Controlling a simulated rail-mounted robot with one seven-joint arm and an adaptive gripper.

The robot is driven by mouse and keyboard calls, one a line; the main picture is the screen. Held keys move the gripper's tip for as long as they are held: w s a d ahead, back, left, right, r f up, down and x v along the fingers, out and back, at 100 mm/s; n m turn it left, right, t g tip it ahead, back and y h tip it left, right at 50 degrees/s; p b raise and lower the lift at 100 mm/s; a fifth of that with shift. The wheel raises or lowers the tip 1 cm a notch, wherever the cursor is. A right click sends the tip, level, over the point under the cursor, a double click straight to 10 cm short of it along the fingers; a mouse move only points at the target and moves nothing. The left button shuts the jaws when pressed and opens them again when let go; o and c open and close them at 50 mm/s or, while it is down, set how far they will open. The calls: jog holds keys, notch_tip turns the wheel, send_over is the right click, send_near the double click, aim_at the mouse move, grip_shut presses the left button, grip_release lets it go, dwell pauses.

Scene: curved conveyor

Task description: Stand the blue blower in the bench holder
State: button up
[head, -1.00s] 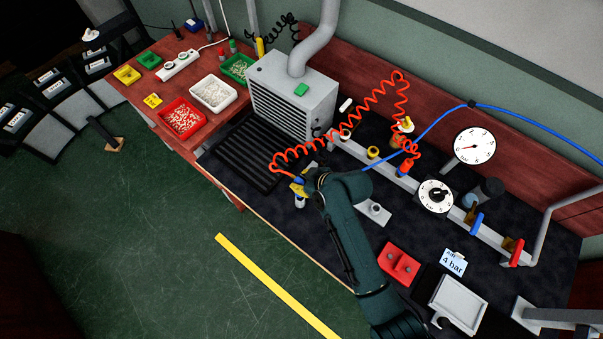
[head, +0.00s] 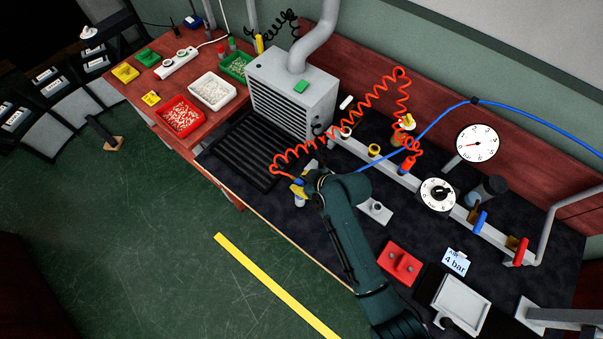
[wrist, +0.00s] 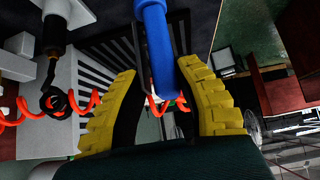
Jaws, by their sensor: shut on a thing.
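The blue blower (wrist: 154,45) stands out as a blue tube between the yellow-padded fingers of my gripper (wrist: 160,75) in the wrist view. The fingers are shut on it. In the head view my gripper (head: 298,190) is above the bench's front edge, left of the middle, and my arm hides most of the blower. An orange coiled hose (head: 335,122) runs down to my gripper. A grey plate with a round socket (head: 376,208), which looks like the bench holder, lies to the right of my gripper, partly behind my arm.
A slatted black grille (head: 255,150) and a grey extractor box (head: 295,95) stand behind and left of my gripper. A rail with valves (head: 455,212), a gauge (head: 477,142) and a red block (head: 400,264) are to the right. Dark mat lies between them.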

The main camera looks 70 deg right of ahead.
jog(key=shift+f+b, duration=0.45)
jog(key=shift+f, duration=0.3)
jog(key=o, duration=0.9)
jog(key=shift+f, duration=0.1)
jog(key=v, duration=1.2)
jog(key=shift+w, duration=0.1)
